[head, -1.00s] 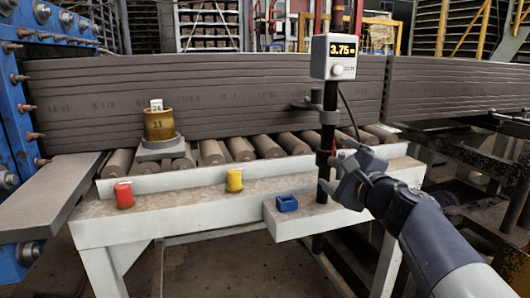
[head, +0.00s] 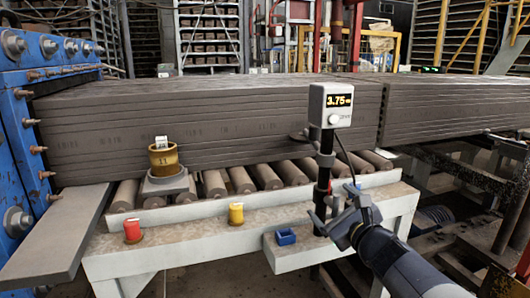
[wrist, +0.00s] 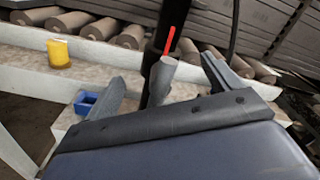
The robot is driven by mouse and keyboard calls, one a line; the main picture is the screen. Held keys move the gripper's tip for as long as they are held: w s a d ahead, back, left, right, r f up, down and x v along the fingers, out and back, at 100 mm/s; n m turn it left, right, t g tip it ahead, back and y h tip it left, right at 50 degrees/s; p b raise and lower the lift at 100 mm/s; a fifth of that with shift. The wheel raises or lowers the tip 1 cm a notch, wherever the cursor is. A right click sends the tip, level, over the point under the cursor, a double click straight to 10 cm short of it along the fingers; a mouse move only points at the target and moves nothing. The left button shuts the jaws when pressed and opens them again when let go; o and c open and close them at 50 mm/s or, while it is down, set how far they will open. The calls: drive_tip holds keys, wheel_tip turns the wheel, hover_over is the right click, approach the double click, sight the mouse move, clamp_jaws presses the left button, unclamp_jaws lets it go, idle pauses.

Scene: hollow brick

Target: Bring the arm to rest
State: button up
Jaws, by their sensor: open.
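My gripper (head: 334,206) is open at the right, in front of the white bench. Its fingers lie near the black upright post (head: 325,165), and it also shows in the wrist view (wrist: 164,82). I see nothing held in it. The post carries a white meter box (head: 330,106) reading 3.75. In the wrist view the post (wrist: 150,60) appears between the fingers, with a red strip (wrist: 171,40) and a grey part beside it. I cannot tell whether a finger touches the post.
A blue open box (head: 286,238), a yellow cylinder (head: 236,215) and a red cylinder (head: 132,232) stand on the bench ledge (head: 190,228). A brass-coloured pot (head: 164,160) stands behind. Rollers and a long grey clay stack (head: 200,120) lie at the back.

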drive_tip(key=shift+r+m+p, duration=0.1)
drive_tip(key=shift+m+p, duration=1.6)
drive_tip(key=shift+p, duration=1)
drive_tip(key=shift+s+d, duration=0.15)
drive_tip(key=shift+s, duration=0.25)
